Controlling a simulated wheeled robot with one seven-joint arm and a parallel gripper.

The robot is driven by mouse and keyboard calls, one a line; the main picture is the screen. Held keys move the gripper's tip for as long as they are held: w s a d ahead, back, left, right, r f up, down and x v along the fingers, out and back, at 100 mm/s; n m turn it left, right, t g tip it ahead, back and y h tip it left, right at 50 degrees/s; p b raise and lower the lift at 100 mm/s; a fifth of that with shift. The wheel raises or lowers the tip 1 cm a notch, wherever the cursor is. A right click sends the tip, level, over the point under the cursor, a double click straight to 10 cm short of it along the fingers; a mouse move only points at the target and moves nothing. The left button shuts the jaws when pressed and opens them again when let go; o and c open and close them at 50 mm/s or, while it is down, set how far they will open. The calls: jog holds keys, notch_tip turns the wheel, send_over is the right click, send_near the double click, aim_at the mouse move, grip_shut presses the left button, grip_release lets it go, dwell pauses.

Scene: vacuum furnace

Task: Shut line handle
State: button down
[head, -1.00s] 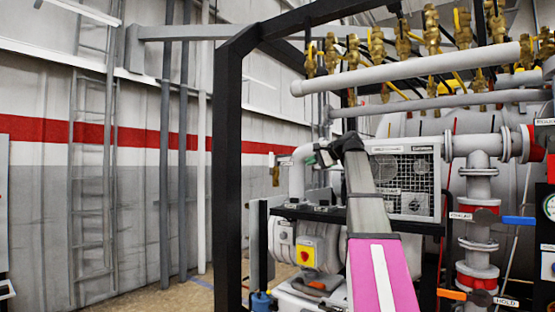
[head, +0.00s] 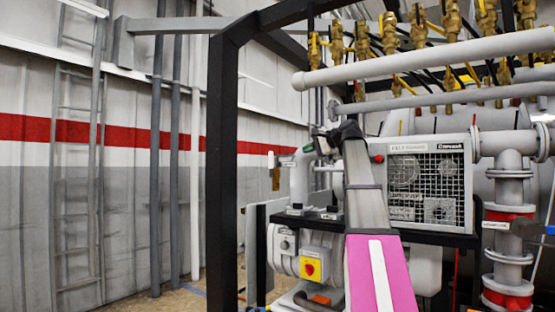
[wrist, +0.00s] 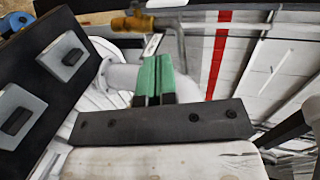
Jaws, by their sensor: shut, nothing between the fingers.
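My gripper (head: 312,147) is at the end of my raised arm, by the top of a pale bent pipe (head: 299,180). In the wrist view its green fingers (wrist: 153,80) are together with nothing between them. Beyond the fingertips a brass valve with an orange body (wrist: 133,23) joins a grey pipe. A small brass fitting (head: 274,175) shows left of the bent pipe in the head view. I cannot tell which part is the line handle. A blue handle (head: 549,230) is cut off at the right edge.
A black frame post (head: 222,180) stands left of the arm. A row of brass valves with yellow levers (head: 390,35) runs overhead along a white pipe (head: 430,58). A pump unit with a red knob on yellow (head: 310,268) and a grille box (head: 430,185) stand close by.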

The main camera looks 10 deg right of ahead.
aim_at(271, 164)
jog(key=r+x, duration=0.1)
jog(key=x, duration=1.3)
jog(key=shift+w, duration=0.15)
